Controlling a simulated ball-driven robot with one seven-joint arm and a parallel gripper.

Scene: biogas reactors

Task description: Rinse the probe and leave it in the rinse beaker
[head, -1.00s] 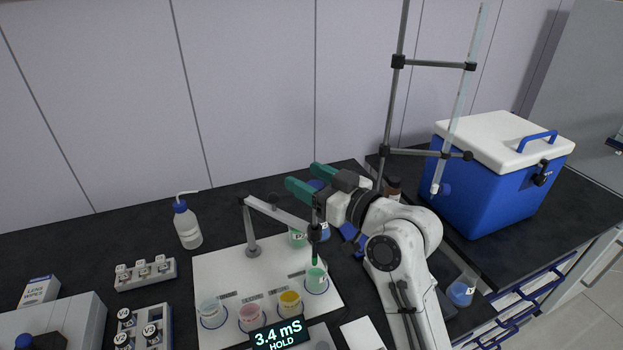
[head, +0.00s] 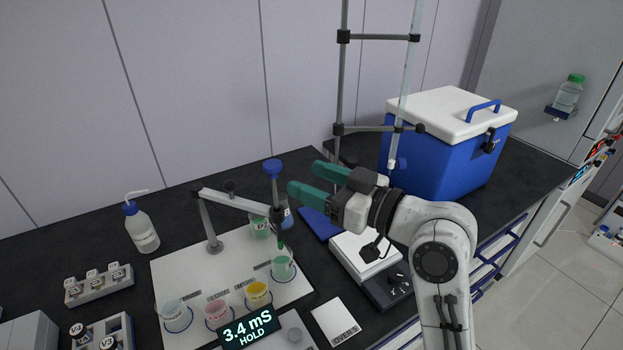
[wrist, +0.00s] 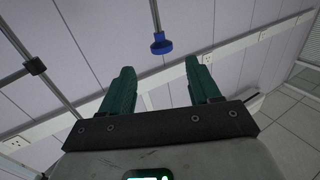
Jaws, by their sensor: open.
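Other cups there hold pale clear (head: 177,316), pink (head: 217,314) and yellow (head: 258,294) liquid. I cannot tell which is the rinse beaker. My gripper (head: 305,180), with green fingers, is open and empty, above and right of the probe. The wrist view shows the two fingers (wrist: 163,88) spread, with nothing between them.
A blue-topped item (head: 273,168) rises just left of my fingertips. A wash bottle (head: 141,228) stands left of the white board (head: 175,270). A balance (head: 365,255), a tall stand (head: 341,90) and a blue cooler (head: 440,160) are at right. A meter display (head: 249,327) is in front.

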